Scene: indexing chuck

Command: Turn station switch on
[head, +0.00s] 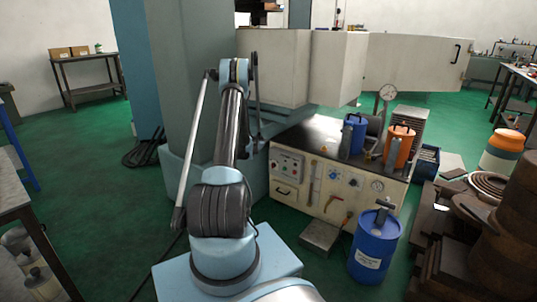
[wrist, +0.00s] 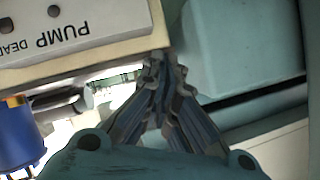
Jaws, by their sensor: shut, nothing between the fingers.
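The station is a cream cabinet (head: 320,190) with a black top, right of my arm in the head view. A grey control panel (head: 287,165) with small knobs and red parts is at its front left. I cannot tell which part is the switch. In the wrist view my gripper (wrist: 162,62) has its dark fingers together, with nothing between them. A cream panel (wrist: 95,45) lettered "PUMP DEA…" is just left of the fingertips, with small dark round parts on it. I see no clear contact with it. The head view does not clearly show my fingers.
A blue canister (head: 355,135) and an orange canister (head: 398,147) stand on the cabinet. A blue drum (head: 374,245) stands on the floor in front. A large grey-green column (head: 185,80) rises left of the cabinet. Dark stacked stock (head: 490,240) is at right. Green floor is open at left.

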